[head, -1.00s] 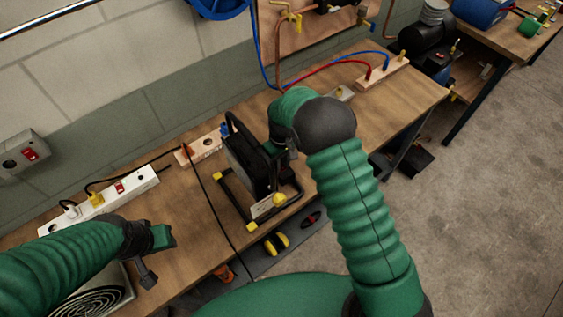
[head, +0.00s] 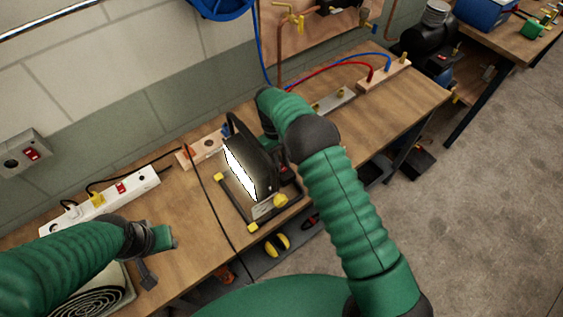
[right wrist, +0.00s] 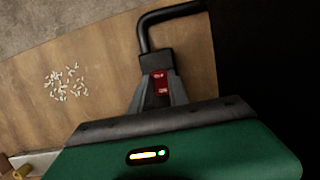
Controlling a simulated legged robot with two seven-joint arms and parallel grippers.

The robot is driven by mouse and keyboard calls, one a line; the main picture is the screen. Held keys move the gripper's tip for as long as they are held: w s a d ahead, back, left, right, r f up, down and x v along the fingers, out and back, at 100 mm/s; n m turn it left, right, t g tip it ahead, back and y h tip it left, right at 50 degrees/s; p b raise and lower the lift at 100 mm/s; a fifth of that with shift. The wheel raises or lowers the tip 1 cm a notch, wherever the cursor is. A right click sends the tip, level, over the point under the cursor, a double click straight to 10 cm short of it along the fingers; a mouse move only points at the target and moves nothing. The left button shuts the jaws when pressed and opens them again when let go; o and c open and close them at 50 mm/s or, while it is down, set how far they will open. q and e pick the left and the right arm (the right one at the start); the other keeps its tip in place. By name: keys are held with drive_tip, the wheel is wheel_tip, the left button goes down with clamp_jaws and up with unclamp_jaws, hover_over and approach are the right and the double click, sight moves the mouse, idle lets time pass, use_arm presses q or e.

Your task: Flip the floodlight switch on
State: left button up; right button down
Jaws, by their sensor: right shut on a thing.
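The floodlight (head: 250,165) stands on the workbench on a black frame with yellow feet, and its front panel glows white. A black box with the red floodlight switch (head: 285,169) is at its right side. In the right wrist view the red switch (right wrist: 160,83) shows between the fingers of my right gripper (right wrist: 160,88), which is shut on it beside the black frame tube. In the head view that gripper is mostly hidden behind the floodlight and my arm. My left gripper (head: 160,256) is open and empty over the left part of the bench.
A white power strip (head: 100,200) with plugs and a red switch lies by the wall, and a dark cable crosses the workbench (head: 200,235). A coiled item (head: 90,297) lies under my left arm. A wooden block with red and blue hoses (head: 383,75) is at the far right.

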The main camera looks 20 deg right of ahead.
drive_tip(key=c, duration=1.2)
unclamp_jaws()
drive_tip(key=shift+c, duration=0.2)
drive_tip(key=v, duration=1.6)
drive_tip(key=shift+w+r, duration=0.2)
drive_tip(key=shift+r, duration=0.15)
